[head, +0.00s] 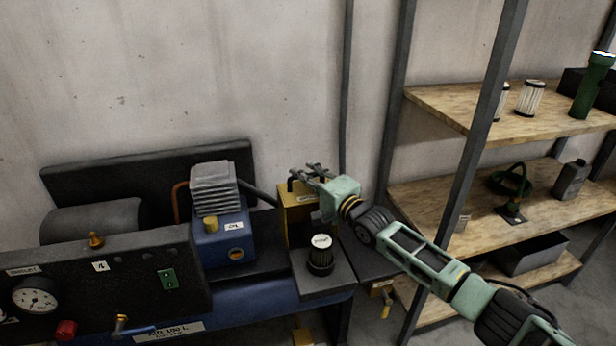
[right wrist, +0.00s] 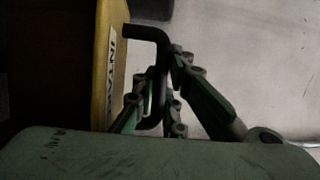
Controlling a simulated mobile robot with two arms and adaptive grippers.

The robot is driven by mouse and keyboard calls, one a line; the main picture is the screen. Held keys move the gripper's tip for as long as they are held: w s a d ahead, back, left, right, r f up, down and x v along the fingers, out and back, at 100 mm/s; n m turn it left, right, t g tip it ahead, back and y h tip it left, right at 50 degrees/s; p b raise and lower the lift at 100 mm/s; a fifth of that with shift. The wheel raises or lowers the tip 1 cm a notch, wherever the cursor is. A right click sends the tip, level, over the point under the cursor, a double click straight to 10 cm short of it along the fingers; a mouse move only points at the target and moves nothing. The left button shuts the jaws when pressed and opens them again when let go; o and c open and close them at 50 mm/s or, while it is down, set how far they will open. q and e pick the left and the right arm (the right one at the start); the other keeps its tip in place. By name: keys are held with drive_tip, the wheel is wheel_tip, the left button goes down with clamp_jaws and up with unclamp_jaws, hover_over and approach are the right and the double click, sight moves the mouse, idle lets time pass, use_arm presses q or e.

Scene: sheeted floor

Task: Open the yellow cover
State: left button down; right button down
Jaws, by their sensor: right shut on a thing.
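The yellow cover (head: 296,222) is on a box beside the blue compressor, at the middle of the head view. In the right wrist view, the yellow cover (right wrist: 103,62) fills a strip on the left and carries a partly hidden white label. A bent black handle (right wrist: 148,34) stands out from it. My right gripper (head: 311,171) is at the top of the cover, and in the right wrist view its fingers are shut on the black handle. The fingers hide part of the handle. My left gripper is not in view.
The blue compressor (head: 222,246) with its finned head stands left of the cover. A black-bodied cap (head: 321,262) with a white top is on a dark plate in front. A wooden shelf (head: 540,205) with several items and metal posts is at right.

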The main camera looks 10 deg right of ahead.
drive_tip(key=shift+w+f, duration=0.1)
drive_tip(key=shift+f, duration=0.35)
